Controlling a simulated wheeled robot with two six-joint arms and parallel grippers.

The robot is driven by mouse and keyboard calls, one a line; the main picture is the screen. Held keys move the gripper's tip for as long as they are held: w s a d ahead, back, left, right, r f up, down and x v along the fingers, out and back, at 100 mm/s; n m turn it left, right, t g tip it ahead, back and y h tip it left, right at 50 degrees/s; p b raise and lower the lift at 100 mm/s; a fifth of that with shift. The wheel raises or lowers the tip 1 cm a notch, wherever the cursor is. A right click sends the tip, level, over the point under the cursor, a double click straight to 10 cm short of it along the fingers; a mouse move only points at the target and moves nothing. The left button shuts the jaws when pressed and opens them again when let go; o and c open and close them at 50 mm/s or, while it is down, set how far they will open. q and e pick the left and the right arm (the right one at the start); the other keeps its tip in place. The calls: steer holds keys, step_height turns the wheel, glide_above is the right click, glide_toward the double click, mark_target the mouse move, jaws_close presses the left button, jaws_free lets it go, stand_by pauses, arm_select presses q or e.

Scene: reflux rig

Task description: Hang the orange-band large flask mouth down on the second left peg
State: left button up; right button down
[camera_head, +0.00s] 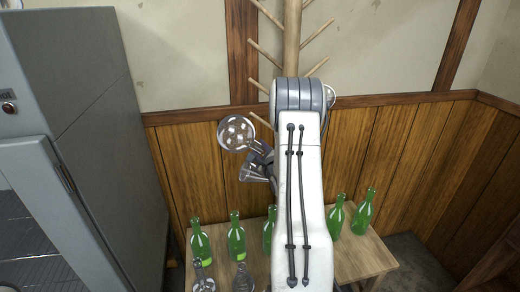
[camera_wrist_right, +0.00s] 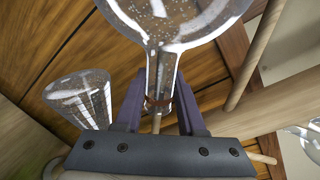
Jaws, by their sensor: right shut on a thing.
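The large round flask (camera_head: 235,132) is clear glass, held beside the left of the wooden peg stand (camera_head: 292,38), its bulb up and left of my right gripper (camera_head: 258,163). In the right wrist view, the gripper (camera_wrist_right: 157,112) is shut on the flask's neck (camera_wrist_right: 160,75), where a dark orange-brown band (camera_wrist_right: 158,103) shows. The bulb (camera_wrist_right: 170,15) is cut off by the top edge. A pale rod, perhaps a peg, shows near the neck's end; I cannot tell whether it is inside the neck. My left gripper is out of view.
A conical flask (camera_wrist_right: 80,98) is close left of the fingers in the wrist view. Another glass piece (camera_head: 330,95) is right of the stand. Several green bottles (camera_head: 236,238) and small glassware (camera_head: 203,283) stand on the table (camera_head: 365,258). A grey cabinet (camera_head: 95,130) is at left.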

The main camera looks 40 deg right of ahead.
steer(key=shift+d+f, duration=0.1)
steer(key=shift+d, duration=0.05)
steer(key=shift+s+d+f+b, duration=0.6)
steer(key=shift+s+d+f, duration=0.05)
steer(key=shift+d+f, duration=0.3)
stand_by(0.6)
steer(key=shift+c, duration=2.1)
jaws_free()
steer(key=shift+f, duration=0.1)
steer(key=v, duration=1)
steer(key=shift+s, duration=0.25)
